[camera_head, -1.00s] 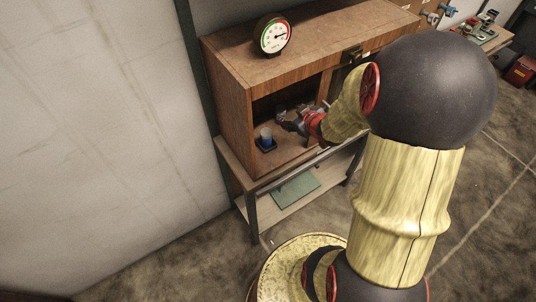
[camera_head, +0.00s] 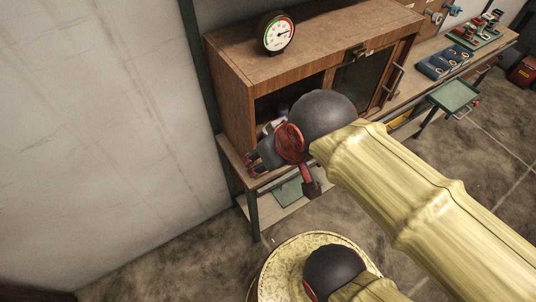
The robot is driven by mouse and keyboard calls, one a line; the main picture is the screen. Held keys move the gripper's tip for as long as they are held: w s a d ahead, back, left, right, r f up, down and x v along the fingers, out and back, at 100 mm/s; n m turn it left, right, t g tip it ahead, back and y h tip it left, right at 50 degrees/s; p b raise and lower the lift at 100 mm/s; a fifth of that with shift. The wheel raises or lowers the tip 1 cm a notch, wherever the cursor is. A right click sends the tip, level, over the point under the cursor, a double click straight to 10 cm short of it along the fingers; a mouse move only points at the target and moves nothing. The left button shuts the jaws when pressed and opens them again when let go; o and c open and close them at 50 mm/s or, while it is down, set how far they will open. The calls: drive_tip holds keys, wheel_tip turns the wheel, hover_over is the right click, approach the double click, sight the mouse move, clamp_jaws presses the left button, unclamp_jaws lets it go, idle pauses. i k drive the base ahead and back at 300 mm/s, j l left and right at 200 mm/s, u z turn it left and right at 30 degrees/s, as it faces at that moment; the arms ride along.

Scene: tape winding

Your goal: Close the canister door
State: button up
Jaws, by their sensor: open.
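A wooden cabinet (camera_head: 300,62) stands on a bench, with the left part of its front open and dark inside. A dark glass door panel (camera_head: 357,83) covers the right part, with an upright handle (camera_head: 394,84) at its right side. A small whitish-blue object (camera_head: 273,125) shows inside the opening, partly hidden by my arm. I cannot make out a separate canister for certain. My gripper (camera_head: 251,164) is at the front of the cabinet's lower left, with its fingers apart and nothing visible between them. It is away from the glass panel and handle.
A round gauge (camera_head: 276,33) stands on top of the cabinet. The bench (camera_head: 435,97) continues right with blue and green trays of parts. A green tray (camera_head: 455,95) stands lower at the right. A wall borders the left, with open floor before the bench.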

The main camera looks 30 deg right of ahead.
sight(328, 74)
drive_tip(key=l+z, duration=0.1)
drive_tip(key=z, duration=0.4)
drive_tip(key=l+z, duration=0.1)
drive_tip(key=z, duration=0.35)
drive_tip(key=i+z, duration=0.1)
drive_tip(key=z, duration=0.4)
